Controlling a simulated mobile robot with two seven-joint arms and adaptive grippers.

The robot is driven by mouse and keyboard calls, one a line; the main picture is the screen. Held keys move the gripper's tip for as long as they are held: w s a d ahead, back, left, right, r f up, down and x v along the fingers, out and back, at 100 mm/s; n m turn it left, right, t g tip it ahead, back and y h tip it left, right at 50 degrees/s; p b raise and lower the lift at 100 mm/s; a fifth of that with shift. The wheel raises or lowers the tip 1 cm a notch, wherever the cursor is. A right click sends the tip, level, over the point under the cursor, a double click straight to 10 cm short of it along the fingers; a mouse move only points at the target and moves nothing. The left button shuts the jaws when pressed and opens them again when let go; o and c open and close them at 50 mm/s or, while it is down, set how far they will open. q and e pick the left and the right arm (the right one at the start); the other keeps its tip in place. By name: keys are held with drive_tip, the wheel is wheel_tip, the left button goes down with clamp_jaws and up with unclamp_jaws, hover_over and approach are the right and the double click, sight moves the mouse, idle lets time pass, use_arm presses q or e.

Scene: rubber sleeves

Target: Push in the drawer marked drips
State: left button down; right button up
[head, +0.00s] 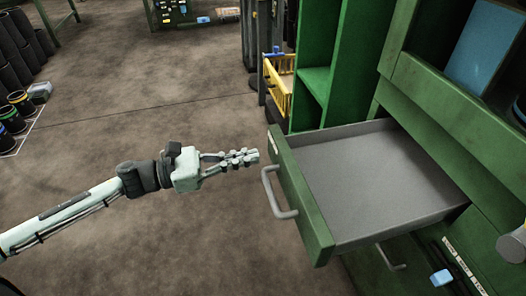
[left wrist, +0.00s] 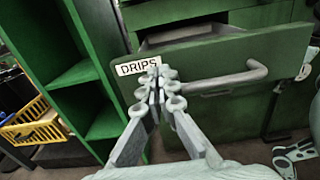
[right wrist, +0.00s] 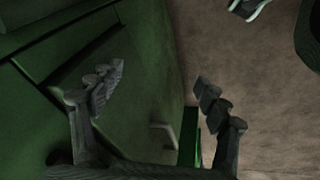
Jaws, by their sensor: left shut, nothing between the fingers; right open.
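The drips drawer (head: 375,185) is pulled out from the green cabinet, with an empty grey inside and a green front. Its grey bar handle (head: 278,195) faces left in the head view. In the left wrist view the white label DRIPS (left wrist: 138,66) shows on the drawer front (left wrist: 210,62), with the handle (left wrist: 225,80) to its right. My left gripper (head: 254,156) is shut and empty, just left of the drawer front; its fingertips (left wrist: 157,85) appear over the front near the label. Whether they touch it is unclear. My right gripper (right wrist: 160,85) is open and empty beside green cabinet surfaces.
A green open shelf (head: 325,70) stands behind the drawer, with a yellow basket (head: 279,82) beside it. Another handle (head: 390,258) is below the drawer. Dark rolls (head: 18,45) stand at the far left. The floor left of the drawer is clear.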

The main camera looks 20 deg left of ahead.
sight(277, 152)
use_arm(q)
drive_tip(key=x, duration=0.3)
drive_tip(key=shift+w+d, duration=0.1)
drive_tip(key=shift+d, duration=0.05)
drive_tip(key=shift+w+d, duration=0.15)
use_arm(e)
drive_tip(key=shift+x, duration=0.85)
drive_tip(key=shift+a, duration=0.15)
